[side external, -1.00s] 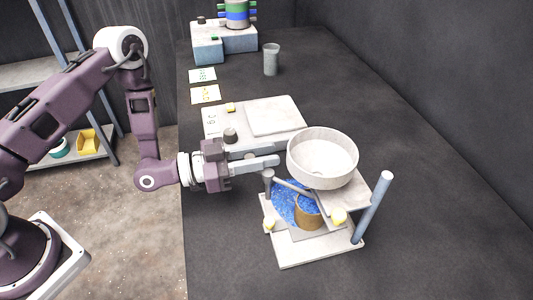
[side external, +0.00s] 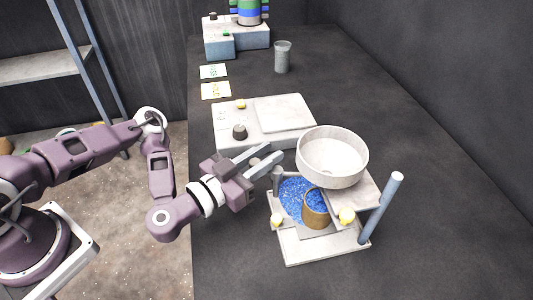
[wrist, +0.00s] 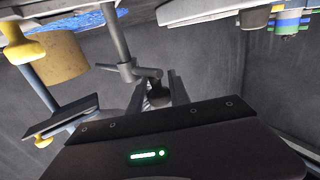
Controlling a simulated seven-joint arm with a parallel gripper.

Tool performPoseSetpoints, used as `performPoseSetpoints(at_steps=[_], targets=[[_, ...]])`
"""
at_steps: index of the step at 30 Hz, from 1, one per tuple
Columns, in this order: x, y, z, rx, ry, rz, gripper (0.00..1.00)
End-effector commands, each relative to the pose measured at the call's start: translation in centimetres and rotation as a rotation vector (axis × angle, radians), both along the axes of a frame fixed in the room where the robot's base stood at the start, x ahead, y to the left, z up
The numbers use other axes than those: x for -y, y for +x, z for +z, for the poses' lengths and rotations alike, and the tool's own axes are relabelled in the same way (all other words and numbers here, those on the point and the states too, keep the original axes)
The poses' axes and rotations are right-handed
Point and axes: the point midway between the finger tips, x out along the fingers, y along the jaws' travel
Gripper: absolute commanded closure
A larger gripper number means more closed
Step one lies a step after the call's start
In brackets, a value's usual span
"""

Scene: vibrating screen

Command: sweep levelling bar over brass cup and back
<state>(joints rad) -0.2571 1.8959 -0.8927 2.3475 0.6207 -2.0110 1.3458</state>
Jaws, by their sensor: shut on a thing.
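The brass cup (side external: 317,210) stands upright on the stand's base below the white round pan. Blue granules (side external: 297,190) lie around it and show at its top. The cup also shows at upper left in the wrist view (wrist: 62,58). The grey levelling bar (wrist: 148,71) joins an upright post beside the cup; in the side view the cup's mouth looks clear of it. My gripper (side external: 274,155) is left of the pan, near the post. In the wrist view its fingers (wrist: 158,92) are shut on the bar's dark end, which they partly hide.
The white pan (side external: 350,172) overhangs the cup closely. A blue-grey pole (side external: 381,208) rises at the stand's right. A flat scale-like box (side external: 228,120) with a dark knob lies behind my gripper. A grey beaker (side external: 283,58) stands farther back. The table's right side is clear.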

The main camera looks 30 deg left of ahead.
Motion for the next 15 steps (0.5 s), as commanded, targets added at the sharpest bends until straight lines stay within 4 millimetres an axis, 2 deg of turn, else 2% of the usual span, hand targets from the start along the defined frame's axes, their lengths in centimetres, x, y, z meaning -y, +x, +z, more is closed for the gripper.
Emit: performPoseSetpoints(at_steps=[11,12,15], targets=[[0.01,-0.01,-0.09,-0.001,0.004,0.004,1.00],[0.01,-0.01,-0.09,0.000,0.004,0.004,0.75],[0.02,-0.01,-0.07,0.000,0.003,0.004,0.57]])
